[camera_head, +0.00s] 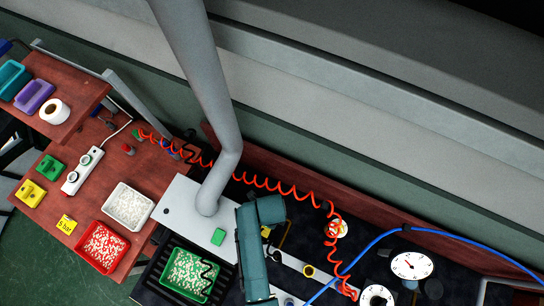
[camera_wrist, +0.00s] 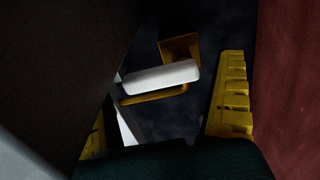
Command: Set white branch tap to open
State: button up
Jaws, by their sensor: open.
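In the wrist view a white lever-like bar (camera_wrist: 160,77), which looks like the white tap's handle, lies nearly level. An ochre-yellow bracket-like part (camera_wrist: 180,48) shows behind and below it. My gripper (camera_wrist: 167,88) is open, with a yellow ribbed finger on the right and part of another at the lower left. The bar lies between them in the picture, with a visible gap to the right finger. I cannot tell the depth between them. A dark shape hides much of the left side. In the head view my teal arm covers this spot, and the handle cannot be made out.
A coiled red hose (camera_head: 290,190) and a blue hose (camera_head: 380,238) run close to my arm. White dial gauges (camera_head: 412,265) stand at the lower right. A green tray (camera_head: 187,275) of small pieces is left of my arm. A reddish wall fills the wrist view's right side.

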jog(key=c, duration=1.1)
jog(key=shift+r+n, duration=0.1)
jog(key=shift+n, duration=0.2)
jog(key=n+p, duration=0.1)
jog(key=n, duration=0.2)
jog(key=d+n+p, duration=0.1)
jog(key=n, duration=0.2)
jog(key=d+n+p, duration=0.1)
jog(key=n+p, duration=0.1)
jog(key=shift+n, duration=0.4)
jog(key=shift+w+d+n+p, duration=0.2)
jog(key=shift+n, duration=1.25)
jog(key=shift+w+d+n+p, duration=0.15)
jog(key=shift+w+d+n, duration=0.05)
jog(key=shift+n, duration=1.2)
jog(key=shift+w+d+n+p, duration=0.2)
jog(key=shift+n, duration=1.25)
